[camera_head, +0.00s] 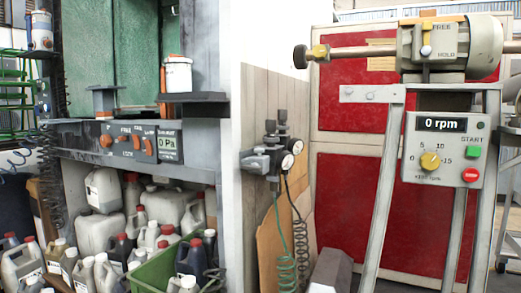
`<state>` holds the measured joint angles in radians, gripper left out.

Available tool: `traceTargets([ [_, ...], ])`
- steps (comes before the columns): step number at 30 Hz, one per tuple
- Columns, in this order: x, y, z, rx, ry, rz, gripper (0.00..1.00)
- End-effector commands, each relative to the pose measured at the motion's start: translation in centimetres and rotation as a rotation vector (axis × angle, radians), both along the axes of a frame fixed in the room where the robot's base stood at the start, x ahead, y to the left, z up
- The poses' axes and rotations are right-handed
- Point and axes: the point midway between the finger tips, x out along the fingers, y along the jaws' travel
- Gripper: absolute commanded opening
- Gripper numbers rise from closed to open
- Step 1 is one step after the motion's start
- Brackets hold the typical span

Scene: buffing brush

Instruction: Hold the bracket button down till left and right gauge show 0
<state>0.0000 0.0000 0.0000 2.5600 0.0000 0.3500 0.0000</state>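A grey bracket (260,151) is fixed to the wall edge in the middle of the view. It carries two dark regulators with two small round gauges facing right. The left gauge (288,161) sits a little lower and the right gauge (297,146) a little higher. Their needles are too small to read. I cannot make out a separate button on the bracket for certain. A green coiled hose (284,250) and a dark coiled hose (301,235) hang below. My gripper is not in view.
At right stands a buffing machine with a motor (485,45) and a control box (443,153) reading 0 rpm. At left, a panel (135,143) shows 0 Pa above many jugs and a green crate (155,268). A grey block (331,270) stands below the bracket.

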Motion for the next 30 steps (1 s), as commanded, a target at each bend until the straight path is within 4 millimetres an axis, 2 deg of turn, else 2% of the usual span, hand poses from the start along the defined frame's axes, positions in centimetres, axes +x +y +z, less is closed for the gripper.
traceTargets([
  [1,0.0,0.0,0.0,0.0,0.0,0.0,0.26],
  [5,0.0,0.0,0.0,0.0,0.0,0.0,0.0],
  [30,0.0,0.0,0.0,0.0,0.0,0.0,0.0],
])
